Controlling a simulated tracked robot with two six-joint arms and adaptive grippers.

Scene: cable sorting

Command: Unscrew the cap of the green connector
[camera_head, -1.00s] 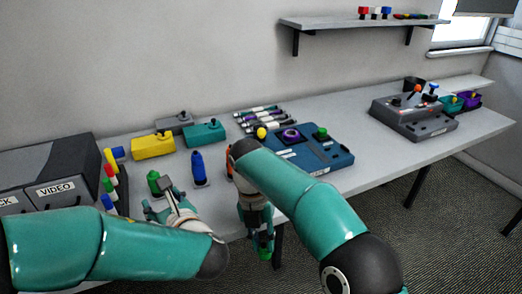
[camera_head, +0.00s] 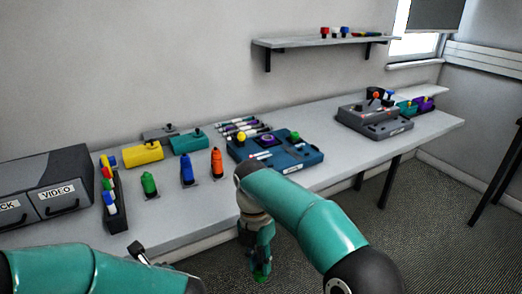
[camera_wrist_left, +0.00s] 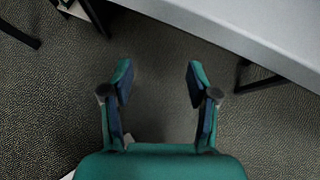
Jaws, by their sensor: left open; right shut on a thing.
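The green connector (camera_head: 149,184) stands upright on the table, left of the blue and orange ones, apart from both grippers. It looks shorter than they do. My right gripper (camera_head: 262,268) points down beyond the table's front edge, over the floor. It is shut on a small green piece (camera_head: 262,278), which looks like the cap; the fingers hide part of it. My left gripper shows only in part in the head view (camera_head: 140,252), low at the front edge. In the left wrist view (camera_wrist_left: 158,82) its fingers are spread and empty, with floor below.
A blue connector (camera_head: 187,170) and an orange connector (camera_head: 217,163) stand beside the green one. A dark marker rack (camera_head: 115,205) is to its left. Yellow (camera_head: 142,154) and teal (camera_head: 188,143) boxes stand behind. A blue panel (camera_head: 300,157) lies to the right. The front table strip is clear.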

